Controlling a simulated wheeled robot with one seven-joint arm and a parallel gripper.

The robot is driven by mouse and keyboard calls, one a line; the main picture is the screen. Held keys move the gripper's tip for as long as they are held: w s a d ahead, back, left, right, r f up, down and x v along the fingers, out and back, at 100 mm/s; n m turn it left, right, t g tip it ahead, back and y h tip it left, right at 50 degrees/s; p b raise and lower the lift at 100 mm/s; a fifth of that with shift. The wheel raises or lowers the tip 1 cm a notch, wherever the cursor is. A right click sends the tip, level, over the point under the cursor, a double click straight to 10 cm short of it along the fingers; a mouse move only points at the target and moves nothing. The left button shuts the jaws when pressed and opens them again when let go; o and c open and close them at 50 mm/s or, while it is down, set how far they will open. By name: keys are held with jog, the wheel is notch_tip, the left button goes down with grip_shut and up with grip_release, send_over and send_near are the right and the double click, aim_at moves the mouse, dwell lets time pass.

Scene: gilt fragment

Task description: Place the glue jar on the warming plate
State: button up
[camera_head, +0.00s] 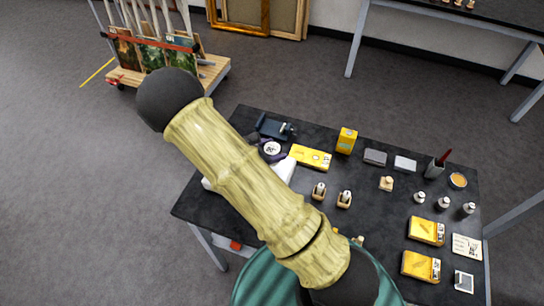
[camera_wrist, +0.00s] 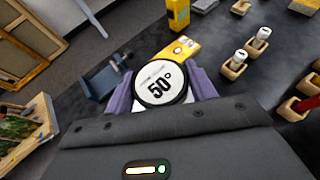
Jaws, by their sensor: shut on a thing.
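My gripper (camera_wrist: 160,88) has purple fingers shut on the sides of a round thing with a white top marked "50°" (camera_wrist: 158,84), which I take to be the glue jar. In the head view it shows as a white disc (camera_head: 272,149) over the table's left part, past the end of my arm. Its underside is hidden, so I cannot tell whether it touches the table. No warming plate is clearly identifiable.
The dark table (camera_head: 375,215) carries an upright yellow box (camera_head: 347,140), grey blocks (camera_head: 375,157), small wooden holders (camera_head: 319,191), a dark cup (camera_head: 436,170), small jars and yellow packs (camera_head: 421,266). A picture cart (camera_head: 210,75) stands behind left. My arm hides the table's left-front part.

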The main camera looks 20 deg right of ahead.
notch_tip(320, 180, down, 4)
jog(key=shift+w+f+p, duration=0.1)
jog(key=shift+w+p, duration=0.05)
jog(key=shift+p, duration=0.4)
jog(key=shift+d, duration=0.1)
jog(key=shift+s, duration=0.2)
jog(key=shift+f, duration=0.1)
jog(key=o, duration=1.1)
jog(key=shift+w, duration=0.1)
